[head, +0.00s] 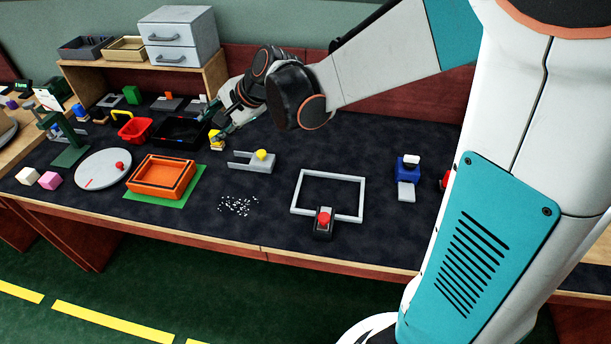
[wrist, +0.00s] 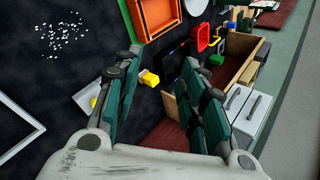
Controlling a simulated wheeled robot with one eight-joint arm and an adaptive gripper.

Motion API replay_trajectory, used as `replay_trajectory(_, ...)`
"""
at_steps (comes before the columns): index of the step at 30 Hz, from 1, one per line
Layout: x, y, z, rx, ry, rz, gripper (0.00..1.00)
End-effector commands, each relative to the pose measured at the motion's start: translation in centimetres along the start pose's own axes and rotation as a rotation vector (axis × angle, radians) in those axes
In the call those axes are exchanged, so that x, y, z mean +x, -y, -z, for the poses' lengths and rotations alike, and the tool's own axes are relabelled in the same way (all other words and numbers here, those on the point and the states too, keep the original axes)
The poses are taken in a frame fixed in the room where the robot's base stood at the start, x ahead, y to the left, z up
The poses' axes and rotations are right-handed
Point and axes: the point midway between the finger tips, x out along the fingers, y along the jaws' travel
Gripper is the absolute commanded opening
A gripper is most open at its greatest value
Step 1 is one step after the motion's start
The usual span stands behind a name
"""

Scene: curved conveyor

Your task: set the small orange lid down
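My gripper (head: 213,117) hangs over the back middle of the dark table. In the wrist view its two fingers are spread wide (wrist: 160,65), with nothing held between them. A small yellow object (head: 216,137) stands on the table just below the fingertips in the head view. I cannot make out a small orange lid in either view. An orange tray (head: 148,186) sits on a green mat (head: 172,212) left of the gripper.
A black tray (head: 174,143) and a red basket (head: 136,130) are left of the gripper. A grey bracket with a yellow knob (head: 262,156) lies to the right. A drawer unit (head: 178,36) stands on a shelf behind. White bits (head: 238,206) lie scattered towards the front.

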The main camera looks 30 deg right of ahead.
Motion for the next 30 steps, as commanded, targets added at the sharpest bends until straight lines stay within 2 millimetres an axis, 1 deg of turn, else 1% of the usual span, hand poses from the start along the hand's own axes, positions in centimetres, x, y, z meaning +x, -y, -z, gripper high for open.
replay_trajectory(1,-1.7,-0.7,-0.6,-0.067,-0.020,-0.014,0.38)
replay_trajectory(6,-6.7,-3.4,-1.9,-0.318,-0.089,-0.072,0.38)
replay_trajectory(11,-10.9,-6.6,-2.8,-0.553,-0.146,-0.139,0.38)
replay_trajectory(15,-14.2,-9.9,-3.5,-0.759,-0.186,-0.208,0.38)
replay_trajectory(18,-16.3,-12.4,-3.8,-0.905,-0.210,-0.262,0.38)
replay_trajectory(21,-18.0,-14.8,-4.0,-1.041,-0.229,-0.316,0.38)
replay_trajectory(24,-19.2,-16.8,-4.1,-1.154,-0.241,-0.364,0.38)
replay_trajectory(27,-20.1,-18.2,-4.1,-1.233,-0.248,-0.399,0.38)
replay_trajectory(30,-20.5,-18.9,-4.1,-1.277,-0.251,-0.419,0.38)
